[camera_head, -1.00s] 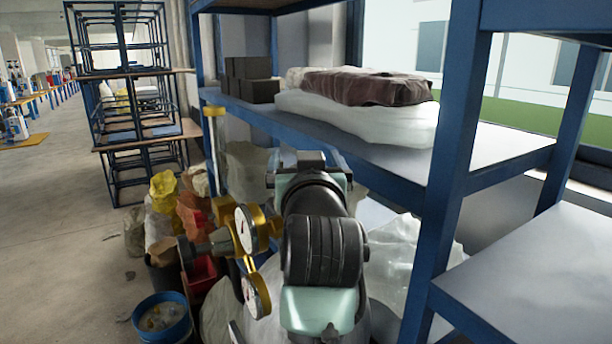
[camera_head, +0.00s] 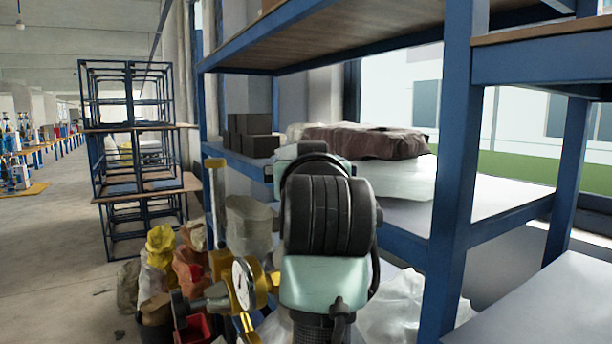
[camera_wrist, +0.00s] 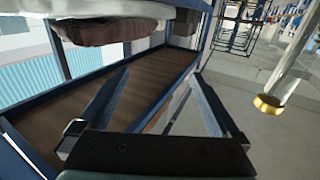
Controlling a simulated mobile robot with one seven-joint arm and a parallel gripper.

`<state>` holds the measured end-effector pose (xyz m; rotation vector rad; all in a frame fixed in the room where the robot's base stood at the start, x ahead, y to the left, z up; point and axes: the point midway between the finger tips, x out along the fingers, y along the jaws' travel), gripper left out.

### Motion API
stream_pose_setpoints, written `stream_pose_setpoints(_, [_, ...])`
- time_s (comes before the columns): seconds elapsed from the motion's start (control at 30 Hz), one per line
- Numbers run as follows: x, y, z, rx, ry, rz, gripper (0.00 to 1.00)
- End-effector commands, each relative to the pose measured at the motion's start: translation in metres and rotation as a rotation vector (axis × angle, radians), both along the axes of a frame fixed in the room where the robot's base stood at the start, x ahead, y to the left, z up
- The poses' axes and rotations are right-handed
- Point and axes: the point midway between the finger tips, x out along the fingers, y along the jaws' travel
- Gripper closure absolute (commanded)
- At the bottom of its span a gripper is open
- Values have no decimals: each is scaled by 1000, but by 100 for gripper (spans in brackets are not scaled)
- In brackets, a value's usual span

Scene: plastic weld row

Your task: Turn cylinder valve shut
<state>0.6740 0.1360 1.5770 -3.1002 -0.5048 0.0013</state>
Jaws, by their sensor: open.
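Brass valve fittings with a round white dial gauge (camera_head: 243,285) stand left of my arm in the head view. A dark knob (camera_head: 180,309) sticks out at their left end. The cylinder body is hidden behind my arm or below the picture. A grey upright bar with a yellow top (camera_head: 214,163) rises behind the fittings. In the wrist view, my gripper (camera_wrist: 160,74) is open and empty, its two fingers well apart. A pale rod with a brass-coloured end (camera_wrist: 268,104) shows to the right of the fingers, apart from them; I cannot tell whether it belongs to the cylinder.
A blue-framed shelf (camera_head: 455,170) stands close on the right, with dark boxes (camera_head: 252,135) and a brown cloth bundle (camera_head: 370,140) on it. Bags and a red bin (camera_head: 192,328) crowd the floor beside the fittings. Stacked blue frames (camera_head: 125,150) stand farther left; the floor there is open.

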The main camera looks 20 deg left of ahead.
Motion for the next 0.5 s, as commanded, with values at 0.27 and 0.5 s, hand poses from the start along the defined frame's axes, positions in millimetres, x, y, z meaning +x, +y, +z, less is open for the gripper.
stream_pose_setpoints(0.27, [-32, -50, -57, 12, 46, 138, 1])
stream_pose_setpoints(0.5, [-95, -84, -94, 8, 25, 309, 1])
